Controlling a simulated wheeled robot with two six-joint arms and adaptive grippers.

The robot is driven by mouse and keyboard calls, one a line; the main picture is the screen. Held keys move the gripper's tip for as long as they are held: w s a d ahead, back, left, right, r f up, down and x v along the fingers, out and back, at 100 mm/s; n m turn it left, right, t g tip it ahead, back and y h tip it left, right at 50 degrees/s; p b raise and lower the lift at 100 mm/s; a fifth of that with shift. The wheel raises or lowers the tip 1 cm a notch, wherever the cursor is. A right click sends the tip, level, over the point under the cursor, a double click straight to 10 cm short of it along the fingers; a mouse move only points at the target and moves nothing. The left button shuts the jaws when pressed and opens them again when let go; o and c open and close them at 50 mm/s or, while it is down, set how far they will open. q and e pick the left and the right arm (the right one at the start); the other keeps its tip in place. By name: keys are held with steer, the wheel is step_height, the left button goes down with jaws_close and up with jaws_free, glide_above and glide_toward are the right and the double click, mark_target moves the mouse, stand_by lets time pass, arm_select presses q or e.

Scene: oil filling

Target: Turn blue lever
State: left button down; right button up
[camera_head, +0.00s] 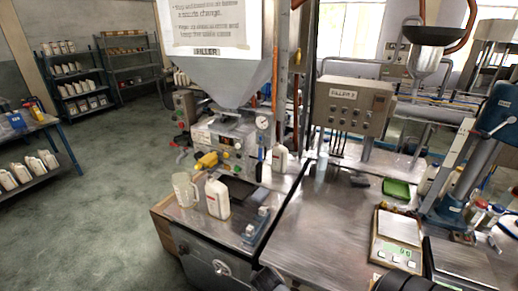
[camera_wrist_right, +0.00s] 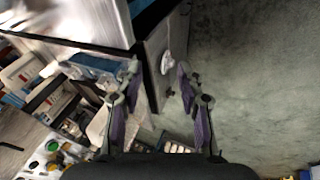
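In the head view a small blue upright piece (camera_head: 261,154), which may be the blue lever, shows beside the round gauge on the filler machine (camera_head: 222,141). It is too small to tell how it is turned. My right gripper (camera_wrist_right: 157,78) is open in the right wrist view, with nothing between its fingers. Beyond its fingertips is a metal cabinet side with a pale handle (camera_wrist_right: 167,62). No blue lever is clear in that view. My left gripper is in neither view.
A clear jug (camera_head: 185,189) and a white bottle (camera_head: 217,197) stand on the bench before the filler. A blue-grey clamp-like fixture (camera_head: 256,225) is to their right. A scale (camera_head: 398,240) and a blue press (camera_head: 468,165) stand further right.

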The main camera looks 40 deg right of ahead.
steer(key=w+d+r+n+t+h, duration=0.3)
steer(key=w+d+r+n+h, duration=0.3)
steer(key=w+r+n, duration=0.4)
steer(key=w+d+r+n+t+h, duration=0.3)
steer(key=w+d+r+n+h, duration=0.2)
steer(key=w+d+r+n, duration=0.4)
steer(key=w+r+n, duration=0.1)
steer(key=w+r, duration=0.4)
steer(key=r, duration=0.2)
steer(key=shift+w+n+h, duration=0.25)
steer(key=shift+n+h, duration=0.15)
